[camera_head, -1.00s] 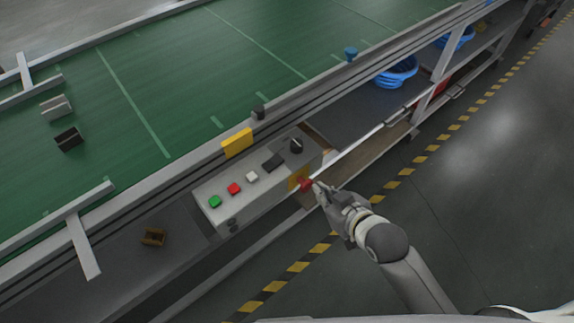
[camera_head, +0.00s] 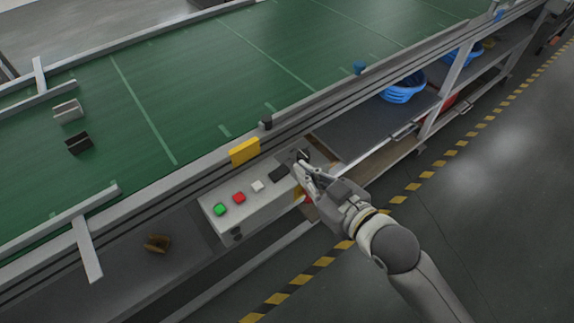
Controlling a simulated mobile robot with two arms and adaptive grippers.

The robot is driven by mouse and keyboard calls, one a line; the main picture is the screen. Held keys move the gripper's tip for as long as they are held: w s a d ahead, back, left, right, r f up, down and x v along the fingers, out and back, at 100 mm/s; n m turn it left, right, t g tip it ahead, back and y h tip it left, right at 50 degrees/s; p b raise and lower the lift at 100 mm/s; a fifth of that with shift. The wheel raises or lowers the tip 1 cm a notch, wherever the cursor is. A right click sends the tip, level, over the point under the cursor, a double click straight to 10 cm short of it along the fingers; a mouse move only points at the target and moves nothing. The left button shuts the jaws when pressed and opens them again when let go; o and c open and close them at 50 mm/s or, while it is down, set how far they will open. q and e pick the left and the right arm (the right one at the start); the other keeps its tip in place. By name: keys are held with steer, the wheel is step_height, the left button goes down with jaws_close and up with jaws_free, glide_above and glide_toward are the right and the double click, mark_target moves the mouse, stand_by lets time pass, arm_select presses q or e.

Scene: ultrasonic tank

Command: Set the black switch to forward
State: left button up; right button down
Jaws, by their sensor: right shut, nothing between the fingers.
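A grey control box (camera_head: 245,219) is fixed at the side of the conveyor. My left gripper is not in view.
Green (camera_head: 220,209), red (camera_head: 239,197) and white (camera_head: 257,186) buttons line the panel beside my gripper. A yellow plate (camera_head: 244,151) stands on the conveyor rail behind. A red button shows partly under my gripper. The floor at right is clear.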

steer(key=p, duration=0.1)
glide_above(288, 178)
steer(key=shift+s+a+f, duration=0.15)
steer(key=shift+a+f, duration=0.1)
steer(key=shift+f, duration=0.2)
steer(key=shift+s+a+f, duration=0.1)
steer(key=shift+a+f, duration=0.1)
steer(key=shift+f, duration=0.2)
step_height(288, 178, down, 3)
steer(key=shift+d+r, duration=0.1)
steer(key=shift+d, duration=0.05)
steer(key=shift+d+f, duration=0.15)
steer(key=shift+f, duration=0.6)
steer(key=shift+w+d+f+m+y+p, duration=0.15)
steer(key=shift+f+m+y+p, duration=0.15)
steer(key=shift+f+m, duration=0.1)
steer(key=shift+r, duration=0.1)
